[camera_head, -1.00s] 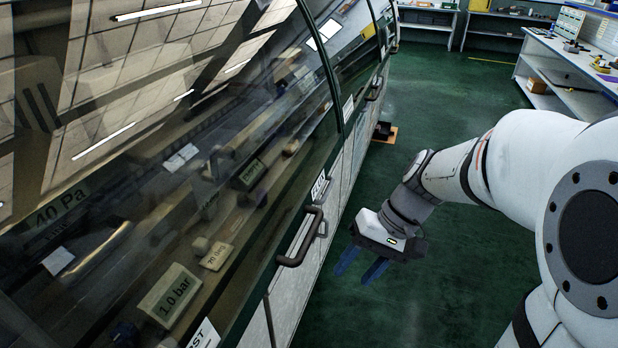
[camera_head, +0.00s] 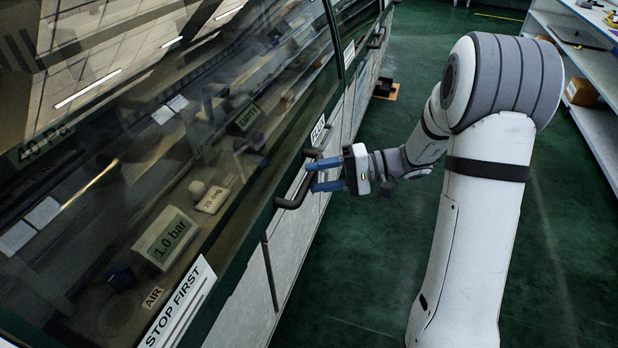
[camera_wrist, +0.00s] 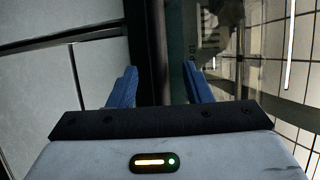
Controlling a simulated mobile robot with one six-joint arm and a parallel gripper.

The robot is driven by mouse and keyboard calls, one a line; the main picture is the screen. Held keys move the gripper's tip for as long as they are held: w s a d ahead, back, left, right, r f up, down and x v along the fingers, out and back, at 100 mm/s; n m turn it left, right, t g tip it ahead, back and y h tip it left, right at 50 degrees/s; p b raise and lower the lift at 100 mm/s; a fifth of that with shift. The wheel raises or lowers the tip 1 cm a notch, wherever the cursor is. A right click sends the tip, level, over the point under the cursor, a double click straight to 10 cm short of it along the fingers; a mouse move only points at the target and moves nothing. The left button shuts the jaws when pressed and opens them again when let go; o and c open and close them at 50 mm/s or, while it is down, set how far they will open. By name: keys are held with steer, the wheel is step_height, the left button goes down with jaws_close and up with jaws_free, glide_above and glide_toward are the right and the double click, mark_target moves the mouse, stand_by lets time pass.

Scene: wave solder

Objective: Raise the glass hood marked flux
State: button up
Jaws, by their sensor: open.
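The glass hood (camera_head: 225,125) is a large tilted pane in a dark green frame, down over the machine. A small white label (camera_head: 318,130), partly hidden and apparently reading FLUX, sits on its lower edge. The dark bar handle (camera_head: 290,201) is below the label. My gripper (camera_head: 310,177) is open, its two blue fingers pointing left at the handle's upper part. In the wrist view, the open fingers (camera_wrist: 160,85) stand either side of a dark upright strip. I cannot tell whether that strip is the handle or the frame, or whether the fingers touch it.
A STOP FIRST sign (camera_head: 180,302) is on the machine's near edge. Gauges marked 1.0 bar (camera_head: 165,238) show behind the glass. Another handle (camera_head: 376,38) is farther along. Green floor (camera_head: 365,270) lies clear beside the machine. White shelves (camera_head: 590,105) stand at right.

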steer(key=shift+s+a+f, duration=0.1)
steer(key=shift+a+f, duration=0.05)
steer(key=shift+a, duration=0.55)
steer(key=shift+a+f, duration=0.15)
steer(key=shift+a, duration=0.5)
steer(key=shift+c, duration=0.6)
jaws_close()
